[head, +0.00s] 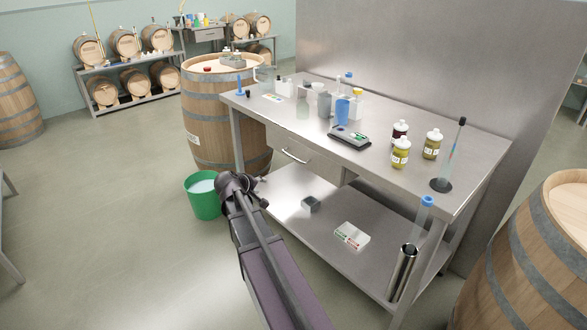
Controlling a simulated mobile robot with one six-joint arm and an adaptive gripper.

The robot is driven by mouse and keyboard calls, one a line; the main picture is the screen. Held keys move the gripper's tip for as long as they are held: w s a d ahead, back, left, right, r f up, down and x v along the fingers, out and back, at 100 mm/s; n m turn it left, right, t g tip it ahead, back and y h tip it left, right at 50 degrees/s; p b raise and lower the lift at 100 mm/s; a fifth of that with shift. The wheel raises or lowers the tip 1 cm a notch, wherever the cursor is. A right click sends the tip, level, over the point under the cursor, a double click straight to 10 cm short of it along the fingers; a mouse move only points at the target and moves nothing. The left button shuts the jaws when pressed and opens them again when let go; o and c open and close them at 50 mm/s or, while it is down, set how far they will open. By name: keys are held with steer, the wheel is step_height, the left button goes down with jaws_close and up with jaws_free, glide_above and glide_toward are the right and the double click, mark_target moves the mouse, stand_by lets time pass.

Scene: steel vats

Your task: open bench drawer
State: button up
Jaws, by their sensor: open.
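The steel bench (300,112) stands in the middle of the head view. Its drawer (318,164) is under the left part of the top and looks shut, with its front about flush with the bench. The drawer's curved bar handle (295,156) faces me and is uncovered. My arm reaches up from the bottom of the view. My gripper (252,183) is at its far end, below and left of the handle and apart from it. It is small and dark, with its fingers hard to make out. It is open, and I see nothing held in it.
A green bucket (204,197) stands on the floor just left of my gripper. A barrel (222,120) is by the bench's left end, another (530,265) at right. Bottles and a scale (349,138) stand on top. The lower shelf (300,228) holds small boxes.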

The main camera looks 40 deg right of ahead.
mark_target(293, 157)
steer(key=w+d+f+n+t+h+b, duration=0.1)
steer(key=w+d+h+b, duration=0.1)
steer(key=d, duration=0.4)
steer(key=w+d+n+t+h+b, duration=0.1)
steer(key=w+d+n+h+b, duration=0.1)
steer(key=w+d+b, duration=0.2)
steer(key=shift+w+d+f+n+t+b, duration=0.35)
steer(key=shift+d+b, duration=0.45)
steer(key=shift+d, duration=0.5)
steer(key=shift+d, duration=0.1)
steer(key=b+x, duration=0.2)
steer(key=x, duration=1.1)
steer(key=shift+w+d+b, duration=0.2)
steer(key=shift+d+b, duration=0.1)
jaws_close()
steer(key=shift+d, duration=0.1)
steer(key=shift+s, duration=0.2)
